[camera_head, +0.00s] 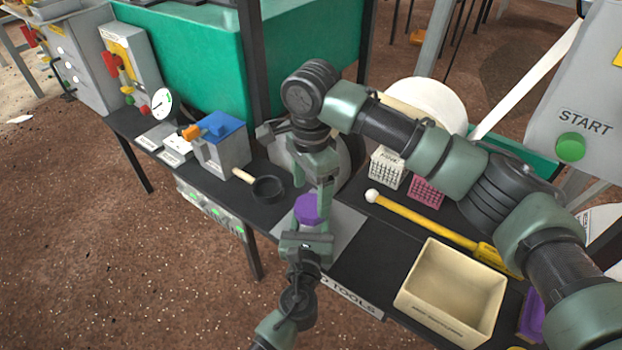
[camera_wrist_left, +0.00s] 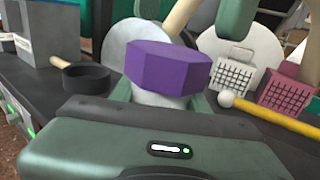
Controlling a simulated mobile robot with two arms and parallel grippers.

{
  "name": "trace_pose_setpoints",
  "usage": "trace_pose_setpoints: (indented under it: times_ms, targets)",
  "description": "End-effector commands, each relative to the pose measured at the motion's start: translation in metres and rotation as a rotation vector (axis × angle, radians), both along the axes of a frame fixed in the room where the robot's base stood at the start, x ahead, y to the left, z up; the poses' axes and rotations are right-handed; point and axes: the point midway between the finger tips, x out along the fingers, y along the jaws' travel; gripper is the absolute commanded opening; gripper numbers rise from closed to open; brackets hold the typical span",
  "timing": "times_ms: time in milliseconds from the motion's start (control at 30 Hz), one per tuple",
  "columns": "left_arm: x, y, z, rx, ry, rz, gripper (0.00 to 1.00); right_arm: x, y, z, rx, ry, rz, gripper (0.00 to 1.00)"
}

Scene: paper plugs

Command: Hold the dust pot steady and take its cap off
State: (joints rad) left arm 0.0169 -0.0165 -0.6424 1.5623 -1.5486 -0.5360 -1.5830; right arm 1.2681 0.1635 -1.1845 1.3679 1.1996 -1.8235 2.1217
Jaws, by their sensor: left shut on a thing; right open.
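The dust pot has a pale body (camera_wrist_left: 160,98) and a purple faceted cap (camera_wrist_left: 168,67). The cap also shows in the head view (camera_head: 307,209), seated on the pot at the bench's front edge. My left gripper (camera_head: 306,233) comes from the front and is shut on the pot's body below the cap, one finger on each side. The pot stands upright. My right gripper (camera_head: 322,190) is open and points down just above and behind the cap. One of its green fingers (camera_wrist_left: 237,18) shows above the cap at the right. The pot's lower body is hidden by my left gripper.
A black pan (camera_head: 268,189) with a wooden handle lies left of the pot. A cream bin (camera_head: 450,290), a yellow rod (camera_head: 425,218) with a white ball end, a white basket (camera_head: 388,168) and a pink basket (camera_head: 427,190) are to the right. A blue-topped grey box (camera_head: 222,150) stands left.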

Motion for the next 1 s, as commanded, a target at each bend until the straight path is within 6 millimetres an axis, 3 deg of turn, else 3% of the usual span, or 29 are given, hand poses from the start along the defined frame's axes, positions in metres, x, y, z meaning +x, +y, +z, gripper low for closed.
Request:
trace_pose_setpoints:
  times_ms: [100, 300, 633, 667, 867, 1000]
  targets:
    - [0.000, 0.000, 0.000, 0.000, 0.001, 0.000, 0.00, 0.000, -0.001, -0.019, -0.002, 0.001, 0.000, 0.75]
    - [0.000, 0.000, 0.000, 0.000, 0.001, 0.000, 0.00, 0.000, 0.000, -0.039, 0.000, 0.000, 0.001, 0.75]
    - [0.000, 0.000, 0.000, 0.000, 0.001, 0.000, 0.00, 0.000, 0.000, -0.043, 0.001, -0.001, 0.002, 0.75]
    - [0.000, 0.000, 0.000, 0.000, 0.001, 0.000, 0.00, 0.000, 0.000, -0.043, 0.001, -0.001, 0.002, 0.72]
    - [0.000, 0.000, 0.000, 0.000, 0.001, 0.000, 0.00, 0.000, 0.000, -0.043, 0.001, -0.001, 0.002, 0.16]
    - [0.000, 0.000, 0.000, 0.000, 0.001, 0.000, 0.00, 0.000, 0.000, -0.043, 0.001, 0.001, 0.033, 0.13]
